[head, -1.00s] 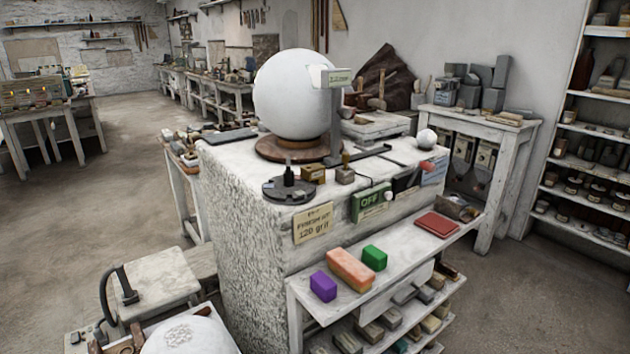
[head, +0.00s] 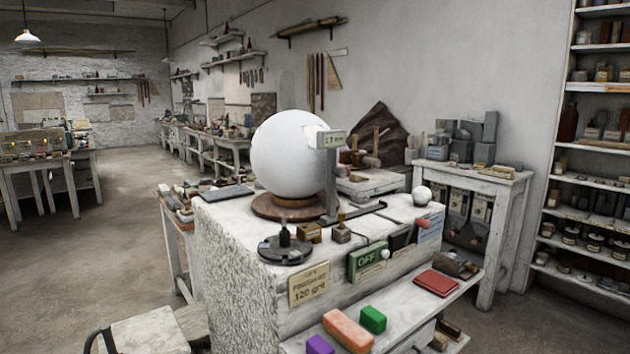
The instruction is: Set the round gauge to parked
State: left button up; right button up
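A large white plaster sphere (head: 290,153) sits on a brown round turntable (head: 290,207) on top of the rough plaster block (head: 235,236). A grey post (head: 331,185) stands at the sphere's right side and bears a small green display (head: 331,140); this looks like the round gauge. A pale part (head: 314,131) beside the display overlaps the sphere in the picture; I cannot tell whether it touches. A dark bar (head: 362,212) lies by the post's foot. The display's text is too small to read surely. Neither of my grippers is in view.
On the block's front are a green OFF switch (head: 367,261) and a 120 grit label (head: 309,285). A dark disc (head: 285,250) and a small white ball (head: 421,195) rest on top. Orange (head: 348,330), green (head: 373,319) and purple (head: 320,345) blocks lie on the shelf below.

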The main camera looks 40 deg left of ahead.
aim_at(329, 140)
jog(key=u, duration=1.35)
jog(key=i+l, duration=0.05)
jog(key=l, duration=0.05)
